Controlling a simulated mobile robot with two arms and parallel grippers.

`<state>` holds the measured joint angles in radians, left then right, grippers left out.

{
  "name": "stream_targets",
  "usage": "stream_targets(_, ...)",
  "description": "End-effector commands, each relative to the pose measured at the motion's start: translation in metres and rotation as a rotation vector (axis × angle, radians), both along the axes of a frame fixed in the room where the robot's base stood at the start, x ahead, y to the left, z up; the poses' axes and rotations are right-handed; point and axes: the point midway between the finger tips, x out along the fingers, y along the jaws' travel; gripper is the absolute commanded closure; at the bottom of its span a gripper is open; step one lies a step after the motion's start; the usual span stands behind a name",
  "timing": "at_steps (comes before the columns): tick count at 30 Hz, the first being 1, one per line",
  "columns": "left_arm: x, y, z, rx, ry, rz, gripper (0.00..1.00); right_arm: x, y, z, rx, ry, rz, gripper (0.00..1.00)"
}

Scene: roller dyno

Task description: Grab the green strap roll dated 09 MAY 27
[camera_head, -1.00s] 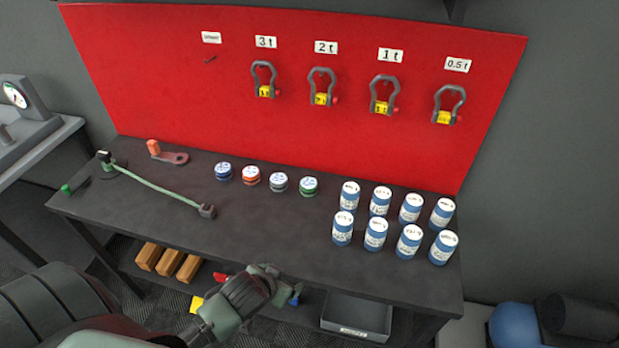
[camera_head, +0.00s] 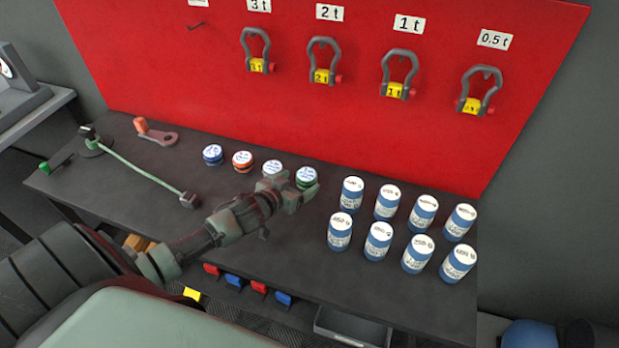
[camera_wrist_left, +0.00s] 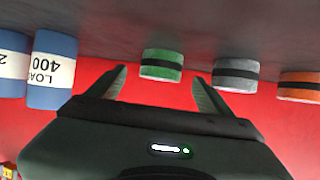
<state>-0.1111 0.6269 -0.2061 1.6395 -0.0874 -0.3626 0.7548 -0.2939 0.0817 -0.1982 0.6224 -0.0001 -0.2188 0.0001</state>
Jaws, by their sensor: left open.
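The green strap roll (camera_head: 307,176) stands on the dark bench at the right end of a row of strap rolls, with a white label on top. The date on the label is too small to read. My left gripper (camera_head: 296,186) is open and empty, just in front of the green roll and overlapping its near side in the head view. In the left wrist view the green roll (camera_wrist_left: 162,66) shows between the two spread fingers, ahead of them and apart. My right gripper is not in view.
A grey roll (camera_head: 272,168), an orange roll (camera_head: 242,160) and a blue roll (camera_head: 213,154) stand to the left. Several blue-and-white cans (camera_head: 378,240) stand close on the right. The red board (camera_head: 350,120) with shackles rises behind. A lever with a rod (camera_head: 140,172) lies at left.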

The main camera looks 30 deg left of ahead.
Motion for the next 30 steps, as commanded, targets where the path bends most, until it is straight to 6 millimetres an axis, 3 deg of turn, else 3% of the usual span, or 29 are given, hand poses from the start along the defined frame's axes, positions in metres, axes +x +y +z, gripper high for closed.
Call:
stream_targets(4, 0.012, 0.001, -0.003, -0.001, 0.001, 0.001, 0.19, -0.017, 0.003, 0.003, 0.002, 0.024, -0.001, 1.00)
stream_targets(12, 0.046, 0.004, -0.018, 0.000, 0.001, 0.002, 0.19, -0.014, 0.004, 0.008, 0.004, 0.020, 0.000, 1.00)
stream_targets(22, 0.052, 0.003, -0.022, 0.000, 0.002, 0.000, 0.19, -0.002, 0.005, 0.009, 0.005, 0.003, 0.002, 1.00)
stream_targets(23, 0.052, 0.003, -0.022, 0.000, 0.002, 0.000, 0.25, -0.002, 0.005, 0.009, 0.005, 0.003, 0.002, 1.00)
stream_targets(30, 0.052, 0.003, -0.022, 0.000, 0.002, 0.000, 0.92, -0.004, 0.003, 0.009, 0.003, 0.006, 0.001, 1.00)
